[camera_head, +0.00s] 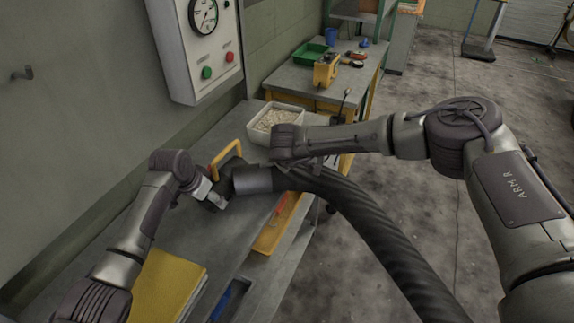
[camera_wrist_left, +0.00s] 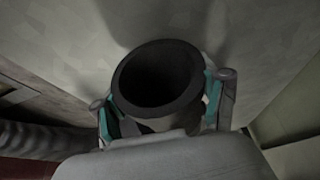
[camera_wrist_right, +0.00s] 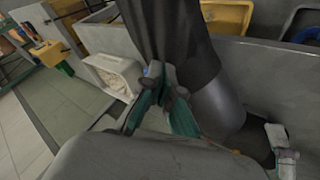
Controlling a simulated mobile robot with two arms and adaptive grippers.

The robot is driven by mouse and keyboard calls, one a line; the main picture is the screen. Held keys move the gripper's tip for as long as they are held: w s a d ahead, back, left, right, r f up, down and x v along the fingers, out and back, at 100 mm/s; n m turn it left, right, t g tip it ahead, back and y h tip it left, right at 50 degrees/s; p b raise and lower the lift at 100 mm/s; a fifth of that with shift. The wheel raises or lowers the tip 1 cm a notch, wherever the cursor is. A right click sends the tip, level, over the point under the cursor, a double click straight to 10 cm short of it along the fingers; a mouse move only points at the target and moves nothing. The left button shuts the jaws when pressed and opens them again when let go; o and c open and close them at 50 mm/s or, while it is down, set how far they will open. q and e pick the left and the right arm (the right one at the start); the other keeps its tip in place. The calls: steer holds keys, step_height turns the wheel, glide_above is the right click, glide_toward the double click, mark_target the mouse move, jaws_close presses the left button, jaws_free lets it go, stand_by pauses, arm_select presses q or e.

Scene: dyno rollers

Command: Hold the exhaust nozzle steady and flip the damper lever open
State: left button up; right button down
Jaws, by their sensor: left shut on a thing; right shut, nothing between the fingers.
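The exhaust nozzle is a dark, wide-mouthed piece (camera_head: 226,182) with a grey collar (camera_head: 253,180) on the end of a black ribbed hose (camera_head: 385,235). My left gripper (camera_head: 212,196) is shut on the nozzle near its mouth; in the left wrist view the round dark mouth (camera_wrist_left: 158,78) sits between its teal pads. A yellow bar (camera_head: 224,154) stands at the nozzle's far side; it may be the damper lever. My right gripper (camera_head: 300,168) is over the hose just behind the collar. In the right wrist view its fingertips (camera_wrist_right: 156,78) are together and empty, in front of the hose.
A grey bench runs beneath, with a yellow folder (camera_head: 168,287), an orange tray (camera_head: 268,235) and a white bin of pale pieces (camera_head: 272,112). A wall gauge panel (camera_head: 200,50) stands at the left. A second bench behind holds a green tray (camera_head: 310,54). Floor at right is open.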

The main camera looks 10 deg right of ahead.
arm_select(q)
steer(key=shift+r, duration=0.1)
arm_select(e)
steer(key=shift+w+d, duration=0.1)
steer(key=shift+d, duration=0.1)
stand_by(0.4)
steer(key=s+d+r, duration=0.3)
steer(key=s+r, duration=0.1)
steer(key=r, duration=0.4)
steer(key=shift+s+d, duration=0.3)
steer(key=shift+s, duration=0.1)
arm_select(q)
steer(key=o, duration=1.9)
steer(key=shift+c, duration=0.2)
